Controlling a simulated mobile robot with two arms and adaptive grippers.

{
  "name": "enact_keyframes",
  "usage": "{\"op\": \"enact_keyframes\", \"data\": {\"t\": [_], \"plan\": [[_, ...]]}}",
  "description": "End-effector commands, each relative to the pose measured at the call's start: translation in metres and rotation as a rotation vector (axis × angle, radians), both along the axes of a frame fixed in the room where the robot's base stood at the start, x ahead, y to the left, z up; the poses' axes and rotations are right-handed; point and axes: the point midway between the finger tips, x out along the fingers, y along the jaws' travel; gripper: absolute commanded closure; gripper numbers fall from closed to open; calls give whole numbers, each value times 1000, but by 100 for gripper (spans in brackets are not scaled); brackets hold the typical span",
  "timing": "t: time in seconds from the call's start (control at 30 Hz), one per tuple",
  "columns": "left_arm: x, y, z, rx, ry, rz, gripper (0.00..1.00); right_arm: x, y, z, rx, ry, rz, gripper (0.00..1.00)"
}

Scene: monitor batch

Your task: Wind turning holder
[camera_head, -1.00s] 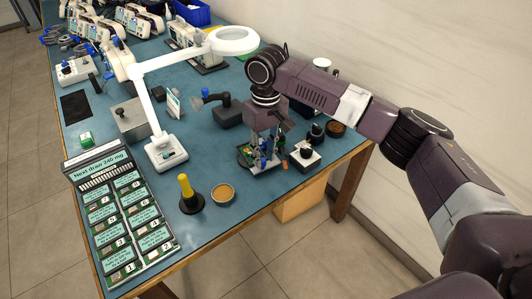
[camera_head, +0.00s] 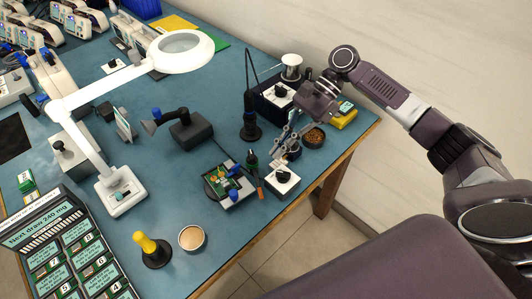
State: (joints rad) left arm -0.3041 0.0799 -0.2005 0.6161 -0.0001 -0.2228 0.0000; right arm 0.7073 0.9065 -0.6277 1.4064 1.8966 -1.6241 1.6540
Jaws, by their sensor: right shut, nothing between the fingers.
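The turning holder (camera_head: 238,201) stands near the front edge of the bench, with blue clamps or knobs on a grey frame over a dark round base. It grips a green circuit board (camera_head: 217,179). My right gripper (camera_head: 283,145) is to the right of and behind the holder, apart from it, pointing down over the bench near a small white box with a black knob. Its fingers are shut with nothing between them. What lies directly under its fingertips is partly hidden. My left gripper is not in view.
The knobbed white box (camera_head: 283,181) stands beside the holder. A soldering iron stand (camera_head: 251,128), brown bowl (camera_head: 314,138) and yellow sponge tray (camera_head: 343,117) are near the gripper. A magnifier lamp (camera_head: 184,53), fume arm (camera_head: 190,132), yellow-handled tool (camera_head: 151,248) and tin (camera_head: 191,238) stand left.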

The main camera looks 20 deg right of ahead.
Motion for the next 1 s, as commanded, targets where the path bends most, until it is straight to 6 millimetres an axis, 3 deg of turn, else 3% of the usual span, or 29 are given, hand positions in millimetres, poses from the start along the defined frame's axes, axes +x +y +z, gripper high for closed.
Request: {"op": "enact_keyframes", "data": {"t": [0.17,0.4,0.7,1.0], "plan": [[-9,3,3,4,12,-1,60,-7,27,-24,1,2,5,100],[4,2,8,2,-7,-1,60,-15,64,-57,1,1,5,100],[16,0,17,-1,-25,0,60,-22,98,-57,-2,-2,4,100],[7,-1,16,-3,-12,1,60,-23,101,-57,-2,-1,3,100]]}}
